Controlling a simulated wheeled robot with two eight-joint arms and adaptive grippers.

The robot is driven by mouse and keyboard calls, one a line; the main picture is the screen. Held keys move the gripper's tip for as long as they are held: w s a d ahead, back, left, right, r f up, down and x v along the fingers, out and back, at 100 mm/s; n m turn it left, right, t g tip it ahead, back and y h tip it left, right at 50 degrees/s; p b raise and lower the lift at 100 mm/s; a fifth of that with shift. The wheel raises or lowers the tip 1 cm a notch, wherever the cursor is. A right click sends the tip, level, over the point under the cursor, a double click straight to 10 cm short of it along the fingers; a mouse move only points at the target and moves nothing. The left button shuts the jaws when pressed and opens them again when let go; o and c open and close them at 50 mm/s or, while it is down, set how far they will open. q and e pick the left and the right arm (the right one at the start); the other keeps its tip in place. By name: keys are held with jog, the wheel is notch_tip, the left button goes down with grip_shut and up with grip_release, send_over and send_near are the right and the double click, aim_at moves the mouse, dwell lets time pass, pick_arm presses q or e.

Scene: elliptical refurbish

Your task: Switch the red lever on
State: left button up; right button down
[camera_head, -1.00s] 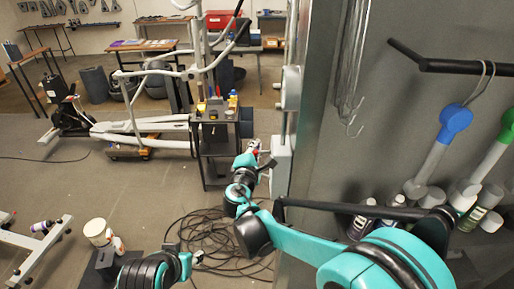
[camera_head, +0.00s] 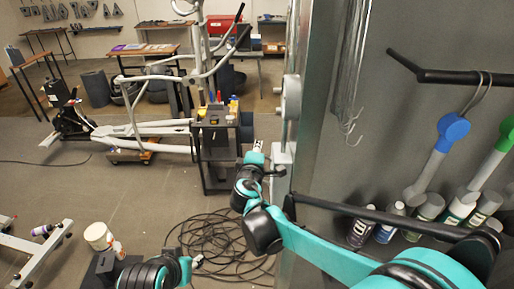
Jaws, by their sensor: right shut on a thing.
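My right gripper (camera_head: 258,145) is at the end of the teal arm, beside a pale grey box (camera_head: 283,157) on the edge of the grey wall panel. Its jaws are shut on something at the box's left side. The red lever itself cannot be made out now; the gripper and its small size in the picture hide it. My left gripper (camera_head: 197,261) is low in the picture, above the floor and away from the box. Its fingers are too small to read.
A black cart (camera_head: 217,165) with bottles stands just left of my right gripper. Coiled black cable (camera_head: 225,240) lies on the floor below. The grey panel (camera_head: 375,130) with a black bar (camera_head: 450,76) closes off the right side.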

dwell(0.3)
jog(key=c, duration=1.5)
grip_release()
jog(key=shift+d, duration=0.1)
jog(key=shift+c, duration=0.2)
jog(key=shift+s, duration=0.15)
jog(key=v, duration=1.2)
jog(key=shift+f, duration=0.1)
